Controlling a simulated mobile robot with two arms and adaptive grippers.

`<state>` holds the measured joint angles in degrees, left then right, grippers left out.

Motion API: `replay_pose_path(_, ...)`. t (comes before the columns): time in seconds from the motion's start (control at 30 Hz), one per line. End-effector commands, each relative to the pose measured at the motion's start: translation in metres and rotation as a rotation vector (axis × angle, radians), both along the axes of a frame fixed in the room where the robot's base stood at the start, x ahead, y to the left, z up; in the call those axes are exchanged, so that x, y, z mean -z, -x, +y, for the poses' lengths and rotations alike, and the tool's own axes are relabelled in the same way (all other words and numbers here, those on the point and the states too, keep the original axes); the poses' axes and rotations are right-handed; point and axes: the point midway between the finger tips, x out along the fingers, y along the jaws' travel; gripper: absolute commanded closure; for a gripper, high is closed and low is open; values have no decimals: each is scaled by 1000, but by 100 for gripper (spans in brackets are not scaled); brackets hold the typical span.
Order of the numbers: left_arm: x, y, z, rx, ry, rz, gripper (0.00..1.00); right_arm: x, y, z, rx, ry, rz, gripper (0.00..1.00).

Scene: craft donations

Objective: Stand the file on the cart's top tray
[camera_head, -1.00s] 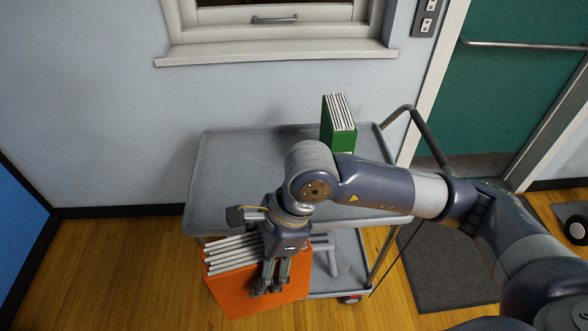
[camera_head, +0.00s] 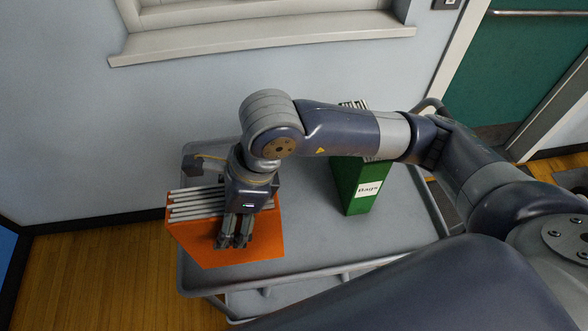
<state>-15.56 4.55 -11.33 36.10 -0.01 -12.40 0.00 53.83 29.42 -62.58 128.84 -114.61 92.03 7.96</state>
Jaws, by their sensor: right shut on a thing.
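An orange file (camera_head: 205,245) with several white page edges along its top is in my right gripper (camera_head: 234,241). The gripper is shut on the file's side from above. The file appears over the front left part of the grey cart's top tray (camera_head: 310,247); I cannot tell whether its base touches the tray. A green file labelled "Bags" (camera_head: 350,190) stands upright on the tray to the right, partly hidden behind my right arm. My left gripper is not in view.
A wall with a white window sill (camera_head: 260,40) is behind the cart. A green door (camera_head: 540,70) is at the right. The tray has bare room between the two files. Its lower shelf (camera_head: 270,300) shows below the front edge.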

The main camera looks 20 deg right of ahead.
Motion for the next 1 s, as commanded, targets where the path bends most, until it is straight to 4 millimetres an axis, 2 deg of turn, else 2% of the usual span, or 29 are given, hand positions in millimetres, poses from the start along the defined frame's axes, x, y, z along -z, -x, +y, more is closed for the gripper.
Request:
replay_pose_path(0.07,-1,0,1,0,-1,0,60,-1,0,0,-1,-2,0,98)
replay_pose_path(0.17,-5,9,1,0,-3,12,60,-1,-8,-7,3,0,2,98)
replay_pose_path(0.4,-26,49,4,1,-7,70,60,2,-53,-43,8,2,2,98)
replay_pose_path(0.5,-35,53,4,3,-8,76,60,4,-73,-59,7,0,1,98)
replay_pose_path(0.6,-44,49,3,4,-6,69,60,7,-92,-74,6,0,2,98)
replay_pose_path(0.73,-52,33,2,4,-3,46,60,10,-112,-89,3,-2,0,98)
replay_pose_path(0.87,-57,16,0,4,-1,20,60,13,-123,-97,0,-2,0,98)
replay_pose_path(1.0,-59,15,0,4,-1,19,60,17,-125,-100,-1,-3,0,98)
